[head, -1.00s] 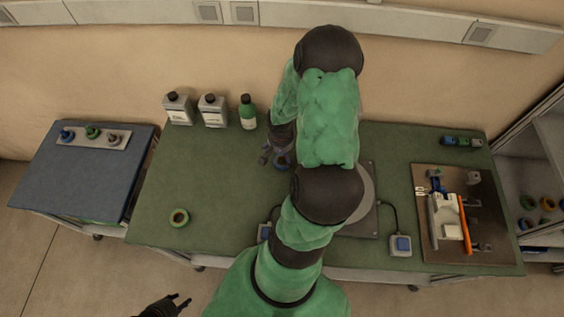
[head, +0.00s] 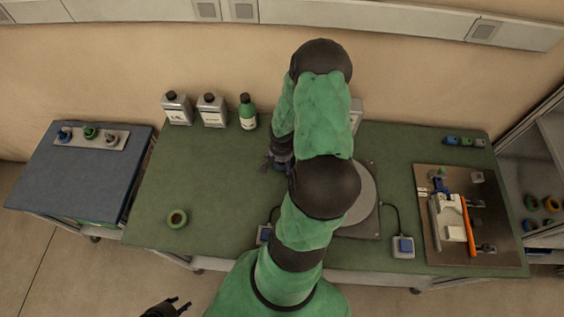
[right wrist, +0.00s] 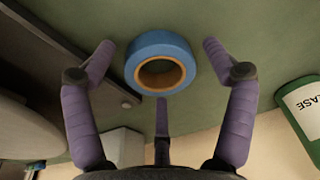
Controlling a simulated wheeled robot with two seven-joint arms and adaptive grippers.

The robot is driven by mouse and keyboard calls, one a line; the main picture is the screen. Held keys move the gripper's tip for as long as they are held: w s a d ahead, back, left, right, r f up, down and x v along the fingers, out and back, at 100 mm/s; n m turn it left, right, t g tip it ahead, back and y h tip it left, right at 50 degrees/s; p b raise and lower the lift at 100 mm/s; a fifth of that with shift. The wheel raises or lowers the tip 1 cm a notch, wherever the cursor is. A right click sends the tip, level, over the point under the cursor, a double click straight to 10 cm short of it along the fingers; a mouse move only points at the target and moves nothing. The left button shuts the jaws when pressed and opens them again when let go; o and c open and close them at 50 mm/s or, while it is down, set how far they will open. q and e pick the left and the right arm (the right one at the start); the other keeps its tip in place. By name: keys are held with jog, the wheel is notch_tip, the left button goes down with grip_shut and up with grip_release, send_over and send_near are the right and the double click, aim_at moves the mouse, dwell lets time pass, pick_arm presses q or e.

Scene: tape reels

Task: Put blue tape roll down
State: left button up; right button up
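The blue tape roll (right wrist: 162,46) shows in the right wrist view, with a tan inner core, against the green bench top (right wrist: 230,20). My right gripper (right wrist: 159,72) has its purple fingers spread around the roll, with gaps at both sides. I cannot tell whether the roll rests flat on the bench. In the head view my right gripper (head: 276,162) is a small dark shape over the bench, partly hidden by my arm, and the roll is not visible there. My left gripper (head: 178,306) is open and empty at the bottom edge, off the bench.
Two grey-white containers (head: 212,110) and a green bottle (head: 247,112) stand at the back. A round plate device (head: 367,205) is right of my arm. The bench's left middle is clear.

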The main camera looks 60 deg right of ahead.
jog(key=c, duration=0.8)
jog(key=shift+r, duration=0.15)
jog(key=shift+r, duration=0.25)
jog(key=r+p, duration=0.1)
jog(key=r, duration=0.2)
jog(key=shift+a, duration=0.2)
jog(key=s+a+r, duration=0.2)
jog(key=a+r, duration=0.1)
jog(key=a, duration=0.1)
jog(key=s+a+r, duration=0.2)
jog(key=a+r, duration=0.1)
jog(key=a, duration=0.1)
jog(key=s+a+r, duration=0.2)
jog(key=a+r, duration=0.1)
jog(key=a, duration=0.1)
jog(key=shift+a+r, duration=0.1)
jog(key=shift+a, duration=0.05)
